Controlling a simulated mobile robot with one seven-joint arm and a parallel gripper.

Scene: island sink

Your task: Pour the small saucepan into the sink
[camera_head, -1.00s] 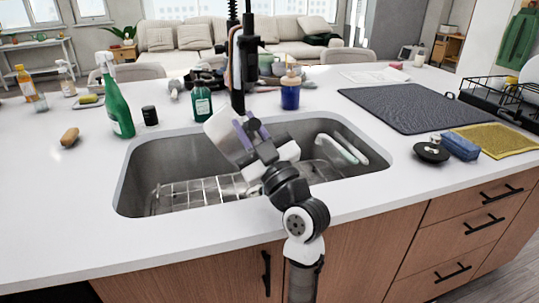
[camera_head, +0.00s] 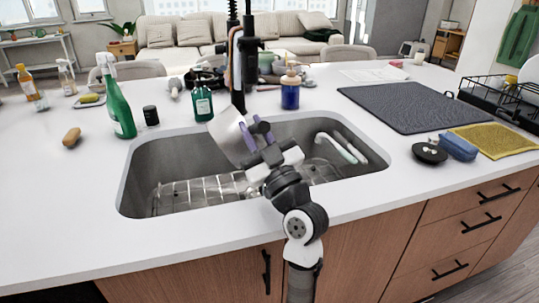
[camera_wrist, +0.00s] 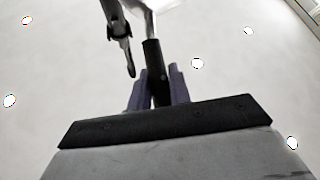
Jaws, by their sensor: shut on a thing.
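The small saucepan (camera_head: 229,134) is a pale metal pan, seen over the back part of the sink (camera_head: 165,155), just below the black faucet. It is tipped well over on its side. In the wrist view its black handle (camera_wrist: 154,62) runs up from between my purple fingertips. My gripper (camera_head: 257,138) is shut on that handle, above the sink; the fingers also show in the wrist view (camera_wrist: 158,90). The inside of the pan and any contents cannot be made out.
The black faucet (camera_head: 238,75) stands close behind the pan. A wire rack (camera_head: 195,190) lies in the sink, with pale long-handled items (camera_head: 342,148) at its right. A green spray bottle (camera_head: 116,100), green soap bottle (camera_head: 203,103) and blue bottle (camera_head: 290,92) stand around the rim.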

